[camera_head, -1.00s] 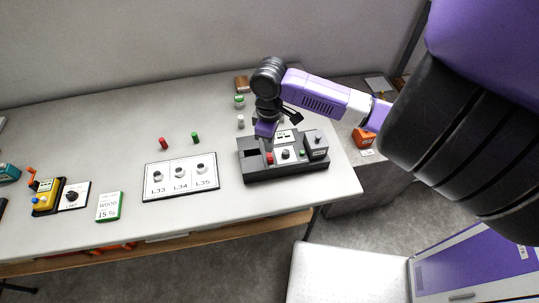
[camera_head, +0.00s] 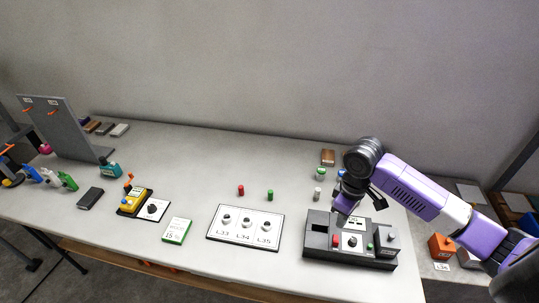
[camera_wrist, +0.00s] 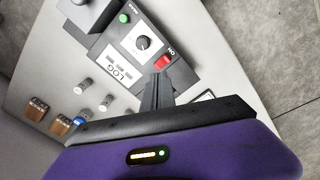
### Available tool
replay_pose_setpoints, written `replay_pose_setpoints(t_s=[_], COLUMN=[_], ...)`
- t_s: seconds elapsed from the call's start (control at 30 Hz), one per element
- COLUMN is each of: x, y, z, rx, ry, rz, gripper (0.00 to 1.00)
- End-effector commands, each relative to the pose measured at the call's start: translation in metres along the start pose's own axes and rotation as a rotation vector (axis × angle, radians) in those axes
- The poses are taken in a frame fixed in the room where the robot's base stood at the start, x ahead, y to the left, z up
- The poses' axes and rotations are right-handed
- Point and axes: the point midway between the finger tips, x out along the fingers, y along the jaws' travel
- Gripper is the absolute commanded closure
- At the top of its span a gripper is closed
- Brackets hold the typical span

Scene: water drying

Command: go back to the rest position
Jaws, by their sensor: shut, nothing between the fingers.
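My gripper (camera_head: 345,205) is shut and empty, with its fingers pointing down over the black control box (camera_head: 318,246) on the right part of the table. In the wrist view the closed fingertips (camera_wrist: 159,76) end right beside the red switch (camera_wrist: 162,62) marked ON. I cannot tell whether they touch it. The box also carries a dark knob (camera_wrist: 142,43), a green button (camera_wrist: 124,18) and a LOG label (camera_wrist: 122,72). My arm reaches in from the right, bent low over the table's right end.
A white plate (camera_head: 217,236) with sockets L33, L34 and L35 lies left of the box. Red (camera_head: 241,190) and green (camera_head: 270,195) pegs stand behind it. A yellow meter (camera_head: 131,200) and a grey upright panel (camera_head: 62,130) are farther left. An orange box (camera_head: 441,245) sits at right.

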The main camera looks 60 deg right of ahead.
Motion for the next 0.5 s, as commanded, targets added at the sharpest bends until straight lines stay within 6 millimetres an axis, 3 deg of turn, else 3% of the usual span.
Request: replay_pose_setpoints(t_s=[0.17, 0.27, 0.37, 0.5], x=[0.0, -0.001, -0.011, -0.065], y=[0.0, 0.002, 0.011, 0.025], z=[-0.002, -0.014, -0.049, -0.125], rx=[0.0, 0.002, 0.001, 0.033], ry=[0.006, 0.059, 0.204, 0.533], rz=[0.0, 0.007, 0.052, 0.118], gripper=[1.0, 1.0, 1.0, 1.0])
